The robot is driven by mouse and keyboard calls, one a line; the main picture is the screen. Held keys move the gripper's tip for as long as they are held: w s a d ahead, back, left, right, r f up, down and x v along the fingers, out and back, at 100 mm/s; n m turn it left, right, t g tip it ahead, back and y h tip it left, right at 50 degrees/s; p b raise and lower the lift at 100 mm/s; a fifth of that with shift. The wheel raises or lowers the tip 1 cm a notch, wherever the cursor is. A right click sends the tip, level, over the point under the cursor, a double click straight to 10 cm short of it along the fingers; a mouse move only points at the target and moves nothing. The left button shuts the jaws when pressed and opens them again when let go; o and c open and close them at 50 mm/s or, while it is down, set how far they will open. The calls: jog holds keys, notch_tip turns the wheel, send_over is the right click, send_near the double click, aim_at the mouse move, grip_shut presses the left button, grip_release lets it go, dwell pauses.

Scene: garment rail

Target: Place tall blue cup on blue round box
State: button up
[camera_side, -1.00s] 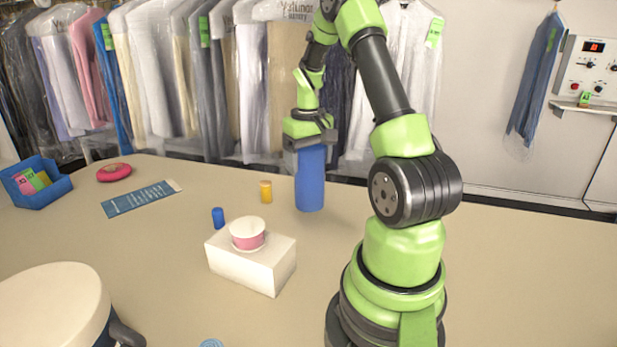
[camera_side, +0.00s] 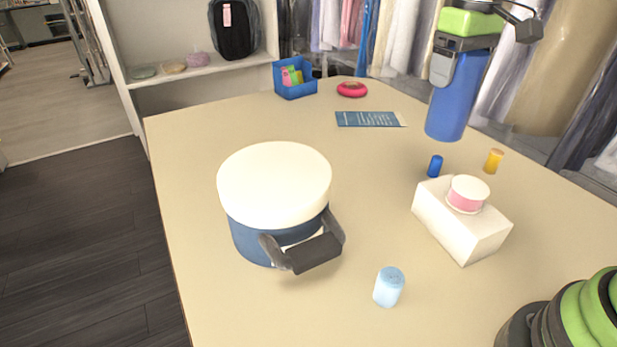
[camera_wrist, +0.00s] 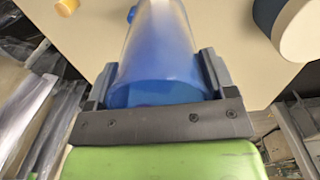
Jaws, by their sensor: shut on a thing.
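The tall blue cup (camera_side: 458,98) is upright between the jaws of my gripper (camera_side: 458,58) at the back right of the side view. My gripper is shut on its upper part. I cannot tell how far its base is above the table. In the wrist view the cup (camera_wrist: 158,60) fills the space between the jaws (camera_wrist: 158,88). The blue round box (camera_side: 265,236) stands at the middle left of the table, with a broad flat white lid (camera_side: 274,182) and a dark handle at its front. The lid top is bare. Part of the box (camera_wrist: 268,14) shows in the wrist view.
A white block (camera_side: 450,225) carries a pink-and-white tub (camera_side: 467,194). A small blue cylinder (camera_side: 435,166), an orange one (camera_side: 494,161) and a light-blue one (camera_side: 389,287) stand nearby. A blue bin (camera_side: 295,90), a red ring (camera_side: 352,89) and a leaflet (camera_side: 370,119) lie behind. Table between is clear.

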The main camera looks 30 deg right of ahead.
jog(key=s+a+r+n, duration=0.1)
jog(key=a+r+n, duration=0.25)
jog(key=a, duration=1.25)
jog(key=s+a+r+n, duration=0.15)
jog(key=a+n, duration=0.35)
jog(key=a, duration=1)
notch_tip(320, 180, down, 7)
jog(key=shift+w+r, duration=0.2)
jog(key=shift+w, duration=0.05)
jog(key=shift+f+m, duration=0.1)
jog(key=shift+m, duration=0.15)
jog(key=o, duration=1.1)
notch_tip(320, 180, up, 8)
jog(key=shift+f, duration=0.15)
